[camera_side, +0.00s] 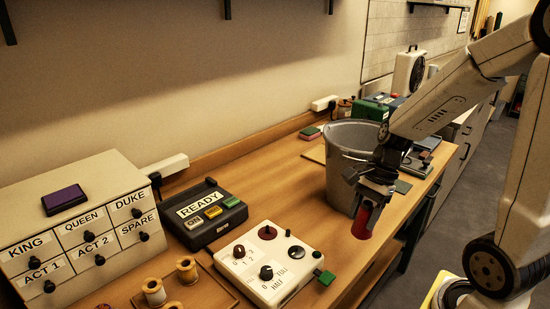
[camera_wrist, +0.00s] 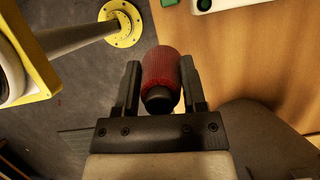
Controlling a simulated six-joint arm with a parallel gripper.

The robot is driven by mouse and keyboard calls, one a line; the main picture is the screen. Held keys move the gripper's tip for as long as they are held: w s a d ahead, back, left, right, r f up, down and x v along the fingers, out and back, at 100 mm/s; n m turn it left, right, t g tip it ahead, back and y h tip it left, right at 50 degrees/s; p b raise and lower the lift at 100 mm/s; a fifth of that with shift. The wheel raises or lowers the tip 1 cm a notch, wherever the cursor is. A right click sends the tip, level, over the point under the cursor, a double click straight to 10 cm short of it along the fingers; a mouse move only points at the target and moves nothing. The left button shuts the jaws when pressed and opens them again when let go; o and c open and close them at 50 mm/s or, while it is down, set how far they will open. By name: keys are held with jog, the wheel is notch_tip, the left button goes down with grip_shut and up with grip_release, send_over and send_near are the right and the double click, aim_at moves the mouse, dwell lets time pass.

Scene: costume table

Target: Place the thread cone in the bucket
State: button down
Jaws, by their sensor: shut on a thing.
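The thread cone (camera_side: 363,220) is red and hangs below my gripper (camera_side: 375,188) in the side view. My gripper is shut on it. In the wrist view the red cone (camera_wrist: 161,76) sits between the two dark fingers (camera_wrist: 160,88), with its dark end toward the camera. The bucket (camera_side: 338,180) is grey and open-topped and stands upright on the table. The cone is in front of the bucket's right side, near the table's front edge and outside the bucket. The bucket's inner floor is hidden.
A white control box (camera_side: 268,290) and a black READY box (camera_side: 205,238) stand left of the bucket. A labelled drawer cabinet (camera_side: 80,265) and thread spools (camera_side: 187,270) are further left. Floor shows beyond the table's edge.

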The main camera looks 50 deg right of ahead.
notch_tip(320, 180, up, 18)
jog(key=w+d+m+h, duration=0.3)
jog(key=w+d+m, duration=0.2)
jog(key=d+m, duration=0.6)
jog(key=w+d+m+h, duration=0.3)
jog(key=w+d+m, duration=0.4)
jog(key=m, duration=0.5)
jog(key=w+d+m+h, duration=0.3)
jog(key=w+d+m, duration=0.1)
jog(key=d+m, duration=0.75)
notch_tip(320, 180, down, 27)
jog(key=shift+a+r, duration=0.2)
jog(key=shift+a, duration=0.05)
dwell(0.6)
jog(key=shift+f, duration=0.1)
jog(key=shift+f, duration=1.75)
jog(key=shift+f, duration=0.2)
jog(key=shift+c, duration=0.7)
grip_release()
